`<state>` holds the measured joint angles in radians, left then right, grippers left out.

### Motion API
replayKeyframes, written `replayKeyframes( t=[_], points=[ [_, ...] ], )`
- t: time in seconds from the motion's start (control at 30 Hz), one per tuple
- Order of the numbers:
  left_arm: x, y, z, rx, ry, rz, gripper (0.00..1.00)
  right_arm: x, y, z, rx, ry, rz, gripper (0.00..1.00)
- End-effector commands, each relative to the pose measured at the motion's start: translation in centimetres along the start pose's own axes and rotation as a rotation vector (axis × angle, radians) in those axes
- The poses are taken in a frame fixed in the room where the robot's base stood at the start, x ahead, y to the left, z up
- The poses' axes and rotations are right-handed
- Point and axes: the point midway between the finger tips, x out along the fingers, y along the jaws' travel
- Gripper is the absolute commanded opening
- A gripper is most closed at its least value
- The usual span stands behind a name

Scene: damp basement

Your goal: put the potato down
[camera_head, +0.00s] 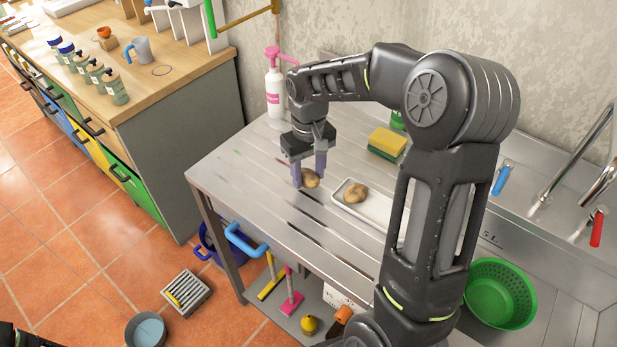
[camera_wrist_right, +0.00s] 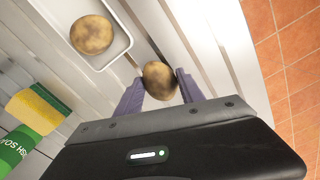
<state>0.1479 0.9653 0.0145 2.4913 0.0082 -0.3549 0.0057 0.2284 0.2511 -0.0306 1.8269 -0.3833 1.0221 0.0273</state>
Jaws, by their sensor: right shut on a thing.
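A brown potato (camera_head: 311,178) is between the fingers of my right gripper (camera_head: 308,176), which is shut on it, at the metal counter (camera_head: 240,165). The potato also shows between the fingertips in the right wrist view (camera_wrist_right: 159,79). I cannot tell whether it touches the counter. A second potato (camera_head: 355,193) lies in a white tray (camera_head: 372,209) just right of the gripper; it shows at the upper left of the right wrist view (camera_wrist_right: 91,35). My left gripper is not in view.
A yellow and green sponge (camera_head: 387,143) lies behind the tray. A pink-topped pump bottle (camera_head: 274,85) stands at the back edge. A green colander (camera_head: 499,293) is at the right. The counter's left part is clear.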

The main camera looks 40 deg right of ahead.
Motion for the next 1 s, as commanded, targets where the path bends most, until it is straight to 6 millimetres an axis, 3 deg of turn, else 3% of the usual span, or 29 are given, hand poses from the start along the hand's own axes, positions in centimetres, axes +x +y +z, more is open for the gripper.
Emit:
replayKeyframes(
  t=[0.17, 0.53, 0.57, 0.8, 1.0],
  points=[
    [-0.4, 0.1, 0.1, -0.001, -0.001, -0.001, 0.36, 1.9, 0.0, 0.0, 0.0, -0.002, -0.001, 0.03],
    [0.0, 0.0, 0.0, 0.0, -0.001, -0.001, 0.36, 2.5, 0.0, 0.0, 0.0, -0.001, 0.0, 0.03],
    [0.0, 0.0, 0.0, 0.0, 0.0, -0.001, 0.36, 2.5, 0.0, 0.0, 0.0, -0.001, 0.0, 0.46],
    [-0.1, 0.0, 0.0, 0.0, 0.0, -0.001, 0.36, 2.3, 0.0, 0.0, 0.0, -0.001, 0.0, 0.66],
    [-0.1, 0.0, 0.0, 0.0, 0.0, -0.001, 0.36, 2.3, 0.0, 0.0, 0.0, -0.001, 0.0, 0.67]
  ],
)
